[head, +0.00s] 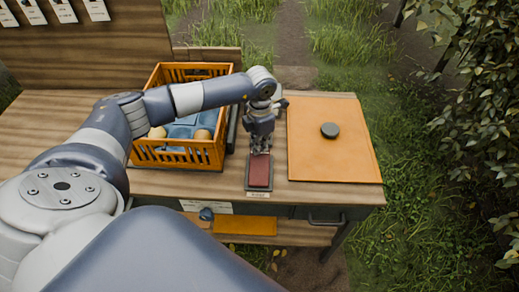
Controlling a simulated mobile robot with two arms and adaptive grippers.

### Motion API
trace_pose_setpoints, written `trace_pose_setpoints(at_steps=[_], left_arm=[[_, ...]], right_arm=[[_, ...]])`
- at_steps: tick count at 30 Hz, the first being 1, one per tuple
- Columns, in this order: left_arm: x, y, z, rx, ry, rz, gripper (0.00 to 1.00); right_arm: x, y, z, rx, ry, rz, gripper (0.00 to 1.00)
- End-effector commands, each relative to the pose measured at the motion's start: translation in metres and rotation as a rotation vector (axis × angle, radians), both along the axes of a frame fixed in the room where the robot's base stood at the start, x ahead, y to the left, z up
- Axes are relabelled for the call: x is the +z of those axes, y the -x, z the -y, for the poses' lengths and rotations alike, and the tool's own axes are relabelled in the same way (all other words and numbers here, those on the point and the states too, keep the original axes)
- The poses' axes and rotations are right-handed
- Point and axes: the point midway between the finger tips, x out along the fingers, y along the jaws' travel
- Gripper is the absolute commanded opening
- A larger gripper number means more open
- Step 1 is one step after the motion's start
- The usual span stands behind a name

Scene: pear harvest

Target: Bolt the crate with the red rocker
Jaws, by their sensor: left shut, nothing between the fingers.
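The red rocker (259,172) sits in a dark frame near the front edge of the wooden bench, just right of the crate. My left gripper (259,153) is shut and empty, pointing down at the far end of the rocker. I cannot tell whether its fingertips touch it. The orange slatted crate (178,155) stands left of the rocker and holds blue lining and a few pale round fruits. My forearm crosses over the crate and hides part of its inside. My right gripper is not in view.
An orange mat (335,165) with a dark round puck (329,130) lies on the bench's right side. A small label (258,194) is on the front edge below the rocker. A drawer handle (326,219) and a lower orange shelf item (245,225) are below. Foliage stands at the right.

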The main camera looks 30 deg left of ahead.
Motion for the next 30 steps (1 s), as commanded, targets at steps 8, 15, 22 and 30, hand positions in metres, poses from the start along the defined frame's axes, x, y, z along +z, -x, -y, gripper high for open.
trace_pose_setpoints(at_steps=[8, 15, 22, 30], left_arm=[[-0.005, 0.0, 0.0, 0.0, 0.0, 0.0, 0.0], [-0.009, 0.0, 0.0, 0.0, 0.0, 0.0, 0.0], [-0.012, 0.0, 0.0, 0.0, 0.0, 0.0, 0.0], [-0.017, 0.0, 0.0, 0.0, 0.0, -0.001, 0.0]], right_arm=[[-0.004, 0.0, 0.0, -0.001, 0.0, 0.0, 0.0], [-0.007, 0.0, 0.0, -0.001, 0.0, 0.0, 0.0], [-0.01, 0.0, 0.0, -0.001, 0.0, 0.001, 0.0], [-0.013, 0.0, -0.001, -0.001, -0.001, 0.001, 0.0]])
